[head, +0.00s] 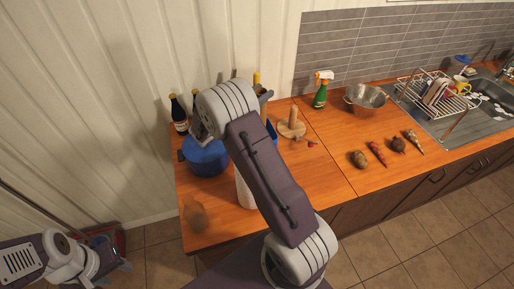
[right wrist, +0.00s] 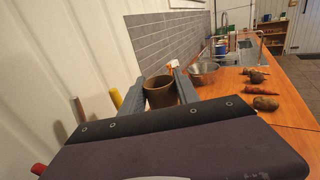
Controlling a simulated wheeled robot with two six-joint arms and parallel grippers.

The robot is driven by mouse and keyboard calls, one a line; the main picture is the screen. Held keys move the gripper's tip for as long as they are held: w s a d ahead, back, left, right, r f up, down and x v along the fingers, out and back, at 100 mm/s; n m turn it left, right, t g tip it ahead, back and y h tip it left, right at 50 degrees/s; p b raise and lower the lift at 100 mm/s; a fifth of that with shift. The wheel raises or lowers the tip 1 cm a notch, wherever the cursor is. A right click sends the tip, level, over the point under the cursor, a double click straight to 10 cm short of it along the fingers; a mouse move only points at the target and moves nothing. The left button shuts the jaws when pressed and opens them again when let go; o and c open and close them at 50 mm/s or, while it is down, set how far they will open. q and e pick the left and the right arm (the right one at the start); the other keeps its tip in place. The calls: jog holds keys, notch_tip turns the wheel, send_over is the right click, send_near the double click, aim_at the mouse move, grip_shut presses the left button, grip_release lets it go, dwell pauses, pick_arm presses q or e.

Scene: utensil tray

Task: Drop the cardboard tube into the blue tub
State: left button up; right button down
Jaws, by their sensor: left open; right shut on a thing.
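The cardboard tube (right wrist: 160,92) is a brown, open-ended cylinder between the two fingers of my right gripper (right wrist: 158,88) in the right wrist view. The gripper is shut on it, above the counter. In the head view my right arm hides the tube; only part of the gripper (head: 266,96) shows. A patch of blue (head: 270,128) shows beside the arm, mostly hidden; I cannot tell whether it is the blue tub. A round blue vessel (head: 207,160) with a dark handle stands at the counter's left. My left gripper (head: 112,267) is open and empty, low at the left, off the counter.
Dark bottles (head: 179,115) stand at the back left. A wooden stand (head: 291,125), a green spray bottle (head: 320,95) and a metal colander (head: 366,98) are right of my arm. Several vegetables (head: 378,152) lie further right, before a dish rack (head: 433,95).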

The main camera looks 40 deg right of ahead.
jog(key=shift+d+f, duration=0.4)
jog(key=shift+f, duration=0.05)
jog(key=c, duration=1.1)
grip_release()
jog(key=shift+a, duration=0.1)
jog(key=shift+o, duration=1.4)
jog(key=shift+a+r, duration=0.1)
jog(key=shift+a, duration=0.05)
pick_arm(q)
jog(key=shift+d+f, duration=0.15)
jog(key=shift+f, duration=0.05)
notch_tip(320, 180, down, 3)
jog(key=shift+d+r+b, duration=0.1)
jog(key=shift+r+b, duration=0.1)
jog(key=shift+b, duration=1.05)
pick_arm(e)
jog(key=v, duration=0.9)
